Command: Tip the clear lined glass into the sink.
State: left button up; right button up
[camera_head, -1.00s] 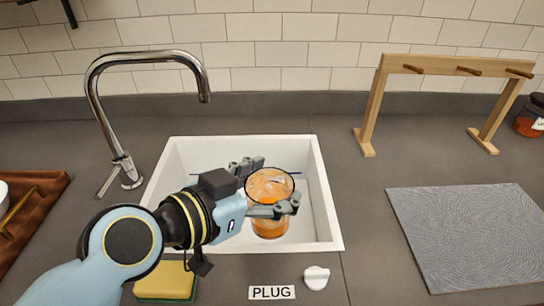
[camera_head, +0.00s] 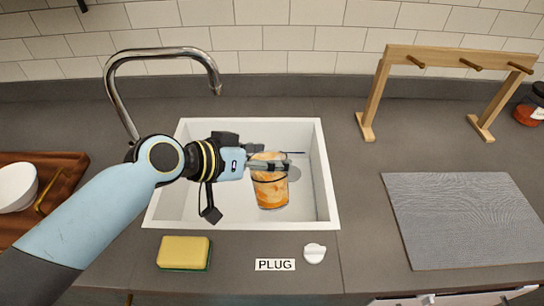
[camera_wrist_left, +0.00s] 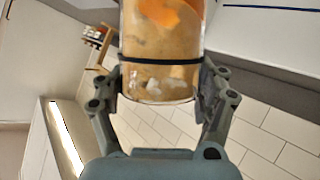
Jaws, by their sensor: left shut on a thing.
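The clear lined glass (camera_head: 272,192) is inside the white sink (camera_head: 328,190), in the air or low over its floor; I cannot tell which. It holds an orange-brown drink with pale bits and looks close to upright. My left gripper (camera_head: 284,160) is shut around the upper part of the glass, its fingers pointing right. In the left wrist view, which looks upside down, the glass (camera_wrist_left: 160,50) sits between both fingers (camera_wrist_left: 163,78), with a dark line around it and orange pieces at the picture's top. My right gripper is not in view.
A tap (camera_head: 113,88) arches at the sink's back left. A yellow sponge (camera_head: 184,251), a PLUG label (camera_head: 275,265) and a white plug (camera_head: 314,253) lie in front. A grey mat (camera_head: 455,220) and wooden rack (camera_head: 374,100) are right, a brown tray (camera_head: 68,170) with a bowl (camera_head: 17,187) left.

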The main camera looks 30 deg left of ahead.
pick_arm(q)
jog(key=shift+w+a+f+n+g+h+b, duration=0.25)
jog(key=shift+w+a+f+b, duration=0.1)
jog(key=shift+f, duration=0.25)
jog(key=shift+w+a+f+n+g+h+b, duration=0.25)
jog(key=shift+w+f, duration=0.1)
jog(key=shift+f, duration=0.2)
jog(key=shift+w+a+f+n+g+h+b, duration=0.15)
jog(key=shift+w+a+f+n+g+b, duration=0.1)
jog(key=shift+f, duration=0.15)
jog(key=shift+w+a+f+n+g+h+b, duration=0.15)
jog(key=shift+w+f+n+g+b, duration=0.1)
jog(key=shift+f, duration=0.15)
jog(key=shift+w+a+f+n+g+h+b, duration=0.2)
jog(key=shift+w+f+n+g+h+b, duration=0.1)
jog(key=shift+f+n+g+b, duration=0.15)
jog(key=shift+w+a+f+n+g+h+b, duration=0.25)
jog(key=shift+f+g+h+b, duration=0.1)
jog(key=shift+f, duration=0.15)
jog(key=shift+w+a+r+n+g+h, duration=0.2)
jog(key=shift+n+g+h, duration=0.3)
jog(key=shift+n, duration=0.1)
